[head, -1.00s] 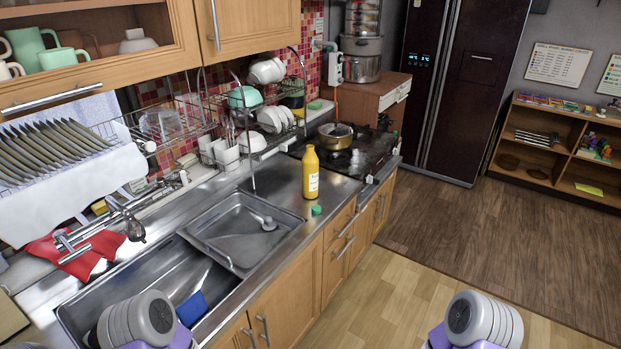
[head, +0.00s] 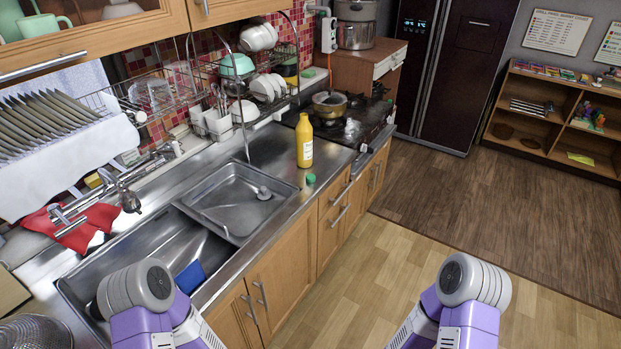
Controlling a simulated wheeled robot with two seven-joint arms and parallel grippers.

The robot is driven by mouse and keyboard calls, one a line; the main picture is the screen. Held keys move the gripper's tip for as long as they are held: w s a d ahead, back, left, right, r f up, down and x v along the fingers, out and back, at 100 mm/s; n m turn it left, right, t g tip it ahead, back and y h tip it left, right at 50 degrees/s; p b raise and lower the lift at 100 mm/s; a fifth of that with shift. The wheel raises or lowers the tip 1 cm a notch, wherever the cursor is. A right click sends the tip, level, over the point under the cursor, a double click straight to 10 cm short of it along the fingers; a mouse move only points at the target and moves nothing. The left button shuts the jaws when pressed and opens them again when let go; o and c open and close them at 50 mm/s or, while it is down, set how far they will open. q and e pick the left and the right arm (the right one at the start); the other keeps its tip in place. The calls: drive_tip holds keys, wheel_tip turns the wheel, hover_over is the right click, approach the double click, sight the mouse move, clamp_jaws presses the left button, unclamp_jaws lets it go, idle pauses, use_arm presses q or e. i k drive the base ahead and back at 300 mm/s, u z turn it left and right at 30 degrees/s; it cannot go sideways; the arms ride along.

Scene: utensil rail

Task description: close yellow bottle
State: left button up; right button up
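The yellow bottle (head: 304,142) stands upright on the steel counter, between the sink and the stove. Its narrow top looks open, with no green cap on it. A small green cap (head: 310,178) lies on the counter near the front edge, just in front of the bottle and apart from it. My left arm shows at the lower left and my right arm at the lower right, both well short of the bottle and cap. Neither gripper's fingers are visible.
A steel tray (head: 238,203) sits over the sink (head: 150,268), left of the bottle. A pot (head: 329,104) stands on the stove behind it. A dish rack (head: 215,88) hangs above the counter. The floor (head: 345,265) between my arms is clear.

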sight(304, 131)
drive_tip(key=z, duration=1.1)
drive_tip(key=i, duration=2.3)
drive_tip(key=u, duration=2.9)
